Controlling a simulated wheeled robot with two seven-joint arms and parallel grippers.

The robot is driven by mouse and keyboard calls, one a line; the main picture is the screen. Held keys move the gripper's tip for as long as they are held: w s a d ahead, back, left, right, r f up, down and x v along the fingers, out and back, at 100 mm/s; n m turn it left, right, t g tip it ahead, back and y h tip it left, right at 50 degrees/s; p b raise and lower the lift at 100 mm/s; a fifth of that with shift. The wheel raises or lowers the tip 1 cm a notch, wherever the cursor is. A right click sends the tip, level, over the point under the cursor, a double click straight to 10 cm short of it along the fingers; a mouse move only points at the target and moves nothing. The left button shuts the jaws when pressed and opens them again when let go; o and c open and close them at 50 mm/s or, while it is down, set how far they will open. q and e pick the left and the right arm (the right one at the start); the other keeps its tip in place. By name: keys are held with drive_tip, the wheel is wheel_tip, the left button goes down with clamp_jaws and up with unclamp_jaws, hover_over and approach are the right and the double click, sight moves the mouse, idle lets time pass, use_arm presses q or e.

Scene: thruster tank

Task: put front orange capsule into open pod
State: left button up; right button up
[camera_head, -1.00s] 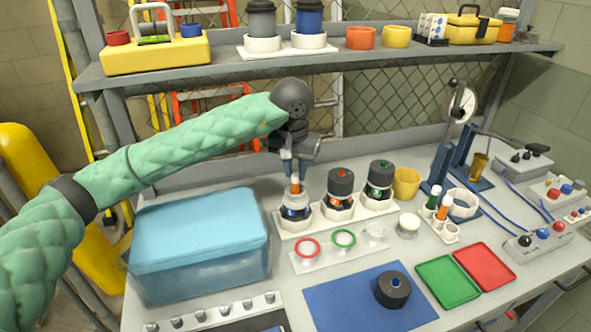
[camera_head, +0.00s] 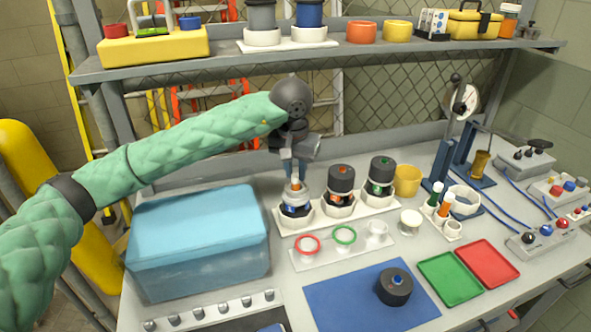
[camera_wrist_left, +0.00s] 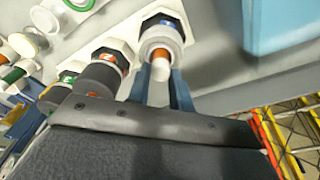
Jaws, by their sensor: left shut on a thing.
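My left gripper (camera_head: 293,168) is above the open pod (camera_head: 296,211), the leftmost of three pods on the white base. It is shut on an orange capsule (camera_head: 295,187) with a white end, held upright at the pod's mouth. In the left wrist view the capsule (camera_wrist_left: 160,56) shows between the blue fingertips (camera_wrist_left: 160,84), lined up with the pod's white ring (camera_wrist_left: 163,34). Its lower end is hidden in the pod; I cannot tell if it is fully seated. Another orange capsule (camera_head: 444,210) stands in the white rack at the right. My right gripper is out of view.
Two dark-capped pods (camera_head: 340,181) (camera_head: 380,171) stand close right of the open pod. A blue box (camera_head: 198,240) is at the left. Colored rings (camera_head: 308,245) lie in front. A dark cap (camera_head: 394,287) sits on the blue mat (camera_head: 345,305). The shelf (camera_head: 350,55) hangs behind.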

use_arm(q)
drive_tip(key=o, duration=0.8)
drive_tip(key=shift+o, duration=0.2)
drive_tip(key=shift+r, duration=0.1)
drive_tip(key=r, duration=0.2)
drive_tip(key=r+b, duration=0.1)
drive_tip(key=r, duration=0.1)
drive_tip(key=r+b, duration=0.1)
drive_tip(key=r, duration=0.1)
drive_tip(key=shift+s+a+r, duration=0.1)
drive_tip(key=shift+s+a, duration=0.05)
drive_tip(key=shift+s, duration=0.2)
drive_tip(key=shift+s+r, duration=0.1)
drive_tip(key=shift+r, duration=0.6)
drive_tip(key=shift+f, duration=0.1)
